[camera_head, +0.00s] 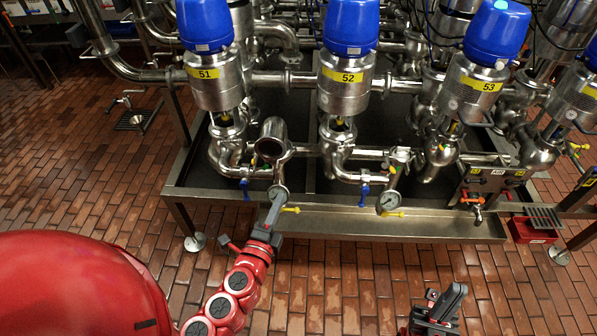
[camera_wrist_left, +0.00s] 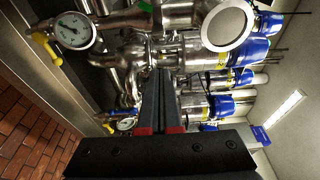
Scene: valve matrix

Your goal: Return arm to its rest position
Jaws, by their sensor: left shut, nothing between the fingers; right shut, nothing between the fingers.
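My left arm reaches up from the lower left in the head view. Its grey left gripper (camera_head: 273,212) is shut and empty, in front of the tray edge and just below an open pipe end (camera_head: 270,148). The same gripper shows in the left wrist view (camera_wrist_left: 160,80), fingers together, pointing at the pipework. My right gripper (camera_head: 455,292) is at the bottom right of the head view, shut and empty, above the brick floor and apart from the valves.
Blue-capped valves 51 (camera_head: 206,85), 52 (camera_head: 346,90) and 53 (camera_head: 475,88) stand over a metal drip tray (camera_head: 350,224). A gauge (camera_head: 389,202) and blue-handled taps are close to my left gripper. The brick floor (camera_head: 90,200) in front is mostly clear. A red bin (camera_head: 531,231) is at right.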

